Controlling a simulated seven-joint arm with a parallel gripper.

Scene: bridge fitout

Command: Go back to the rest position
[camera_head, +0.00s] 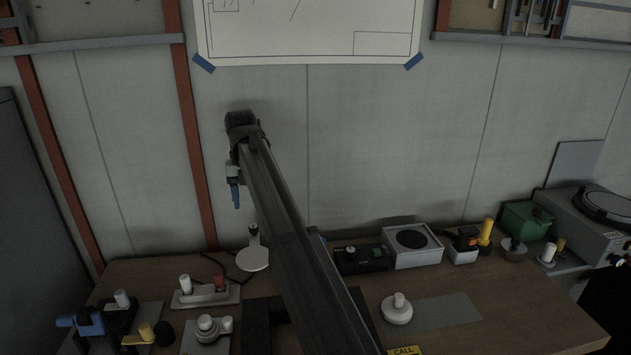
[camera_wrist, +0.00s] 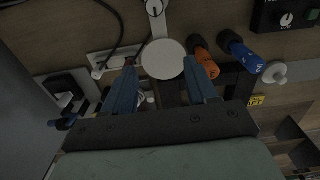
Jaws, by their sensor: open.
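My arm reaches up from the bottom centre of the head view, and my gripper (camera_head: 236,192) hangs above the back of the bench, near the wall. In the wrist view my gripper (camera_wrist: 160,64) has its two blue fingers apart, with nothing held between them. Beyond the fingertips a round white disc (camera_wrist: 168,50) shows on the bench below. The same disc (camera_head: 253,260) stands under my gripper in the head view. My arm hides the middle of the bench.
The wooden bench (camera_head: 540,310) holds a twin-handle lever base (camera_head: 207,294), a blue-handled device (camera_head: 85,322), a grey speaker box (camera_head: 411,246), a white knob (camera_head: 397,310) and a green box (camera_head: 526,220). Orange (camera_wrist: 204,56) and blue (camera_wrist: 240,52) handles show right of the fingers. Air around my gripper looks clear.

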